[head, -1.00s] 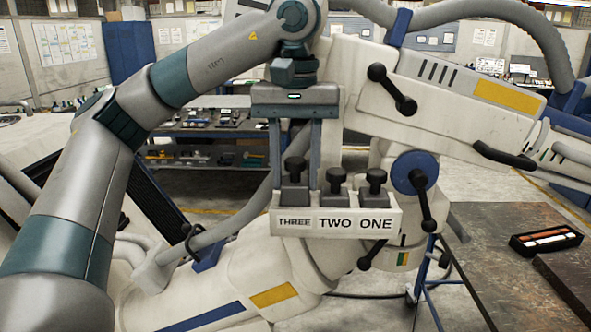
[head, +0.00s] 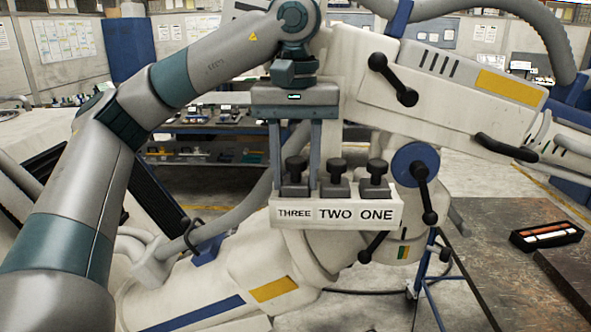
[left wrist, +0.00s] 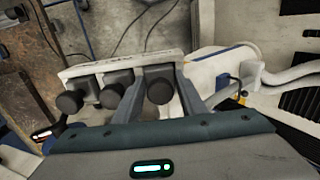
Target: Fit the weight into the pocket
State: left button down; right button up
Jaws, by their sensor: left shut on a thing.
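The dark grey weight with a black knob (head: 296,176) stands upright in the left pocket of the white holder (head: 338,224), above the label THREE. Only its knob and upper body show above the rim; its bottom is hidden. My left gripper (head: 295,187) reaches down from above, with its long fingers on either side of this weight, shut on it. In the left wrist view the knob (left wrist: 160,91) shows between the two fingers. My right gripper is not in view.
Two similar weights stand above TWO (head: 336,186) and ONE (head: 376,186), close beside my fingers. The holder hangs on a large white microscope arm (head: 450,85) with black handles. A dark table (head: 500,230) with a small black tray (head: 547,236) is at the right.

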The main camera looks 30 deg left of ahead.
pick_arm(q)
jog(key=c, duration=1)
grip_release()
jog(key=shift+c, duration=0.2)
jog(key=shift+r, duration=0.75)
notch_tip(320, 180, up, 16)
jog(key=p, duration=0.1)
jog(key=shift+a, duration=0.1)
jog(key=shift+s+f, duration=0.1)
jog(key=shift+s, duration=0.05)
